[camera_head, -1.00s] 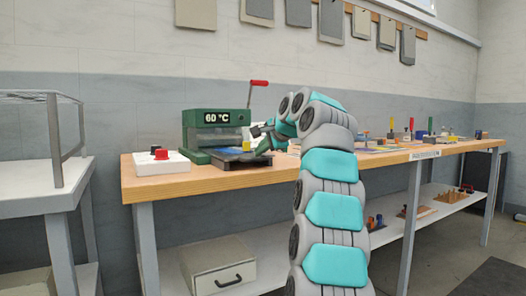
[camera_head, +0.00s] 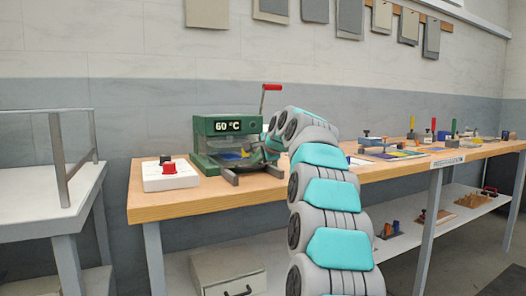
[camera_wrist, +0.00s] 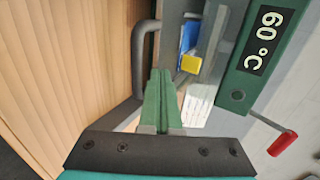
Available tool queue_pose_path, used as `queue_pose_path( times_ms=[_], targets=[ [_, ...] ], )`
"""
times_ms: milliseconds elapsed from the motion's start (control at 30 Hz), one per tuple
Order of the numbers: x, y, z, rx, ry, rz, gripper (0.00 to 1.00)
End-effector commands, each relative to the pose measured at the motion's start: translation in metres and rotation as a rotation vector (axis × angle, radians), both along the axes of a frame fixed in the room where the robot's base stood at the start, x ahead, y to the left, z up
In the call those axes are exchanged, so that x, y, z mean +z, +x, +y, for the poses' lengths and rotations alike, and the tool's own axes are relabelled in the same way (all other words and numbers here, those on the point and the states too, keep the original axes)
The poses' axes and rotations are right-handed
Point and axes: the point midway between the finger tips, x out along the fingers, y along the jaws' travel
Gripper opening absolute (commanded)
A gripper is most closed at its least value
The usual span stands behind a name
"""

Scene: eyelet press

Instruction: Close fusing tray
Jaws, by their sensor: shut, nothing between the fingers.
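The green fusing press (camera_head: 228,126) reads 60 °C and stands on the wooden bench; its display also shows in the wrist view (camera_wrist: 268,40). The fusing tray's dark grey bar handle (camera_head: 232,179) sticks out at the press front and curves beside my fingers in the wrist view (camera_wrist: 139,62). Blue and yellow pieces (camera_wrist: 190,55) lie on the tray inside the opening. My gripper (camera_wrist: 159,74) is shut and empty, its green fingers close to the handle and tray front. I cannot tell whether they touch. In the head view my arm partly hides the press's right side.
A white control box with a red button (camera_head: 169,174) sits left of the press. A red-tipped lever (camera_head: 270,88) rises at the press's right. Several tools and boards (camera_head: 395,151) lie along the bench to the right. A white side table (camera_head: 48,192) stands at left.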

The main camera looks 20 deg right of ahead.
Motion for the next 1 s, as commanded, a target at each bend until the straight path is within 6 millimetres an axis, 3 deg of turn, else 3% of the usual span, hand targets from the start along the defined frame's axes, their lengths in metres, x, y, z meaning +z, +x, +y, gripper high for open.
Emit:
queue_pose_path(
  times_ms=[200, 600, 767, 1000],
  targets=[
    [0.0, 0.017, 0.001, 0.0, 0.0, 0.001, 0.0],
    [-0.001, 0.016, 0.001, 0.0, 0.0, 0.0, 0.0],
    [0.005, 0.01, -0.002, 0.0, 0.0, -0.002, 0.0],
    [0.02, -0.015, -0.01, 0.001, 0.001, 0.0, 0.0]
  ],
)
